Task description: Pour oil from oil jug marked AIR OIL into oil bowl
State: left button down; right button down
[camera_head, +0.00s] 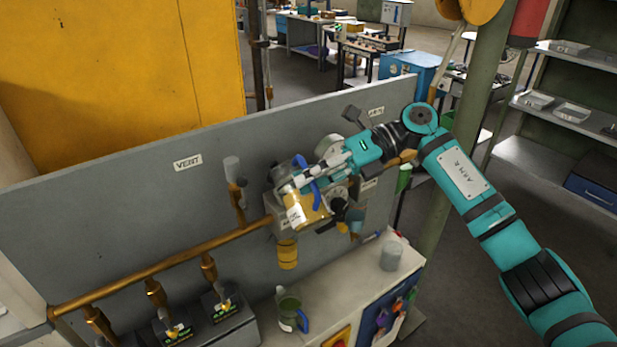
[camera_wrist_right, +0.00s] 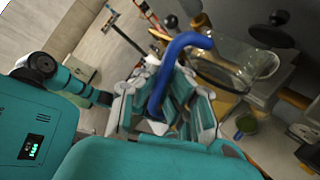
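A clear jug (camera_head: 312,212) with amber liquid and a blue handle is held tilted in front of the grey panel. A pale label shows on it, but I cannot read it. My right gripper (camera_head: 318,176) is shut on the jug's blue handle. In the right wrist view the handle (camera_wrist_right: 165,78) passes between the gripper fingers (camera_wrist_right: 165,105), with the clear jug body (camera_wrist_right: 235,65) beyond. A yellow bowl-like part (camera_head: 287,253) hangs below the jug on the panel; I cannot tell whether it is the oil bowl. No stream of oil is visible. My left gripper is not in view.
A second jug (camera_head: 290,312) with green liquid and a blue handle stands on the cabinet (camera_head: 335,300), near a grey cup (camera_head: 391,256). A brass pipe (camera_head: 170,268) with valves crosses the panel (camera_head: 120,180) at left. A green post (camera_head: 440,200) stands behind my right arm.

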jog(key=shift+w+a+r+m+p, duration=0.15)
jog(key=shift+w+r+m+p, duration=0.15)
jog(key=shift+r+p, duration=0.35)
dwell(0.5)
jog(key=shift+w+a+r+m+g+h+p, duration=0.2)
jog(key=shift+w+r+m+g+h+p, duration=0.1)
jog(key=shift+m+p, duration=0.1)
dwell(2.8)
jog(key=shift+f, duration=0.1)
dwell(0.6)
jog(key=b, duration=0.2)
jog(key=f+n+b, duration=0.1)
jog(key=b, duration=0.1)
jog(key=shift+s+d+f, duration=0.25)
jog(key=shift+s+d, duration=0.05)
jog(key=shift+s, duration=0.1)
jog(key=shift+s+d+f+t+b, duration=0.1)
jog(key=shift+s+f+t+b, duration=0.25)
jog(key=shift+b, duration=0.5)
jog(key=shift+r+n+y, duration=0.2)
jog(key=shift+n+y, duration=0.1)
jog(key=shift+y, duration=0.1)
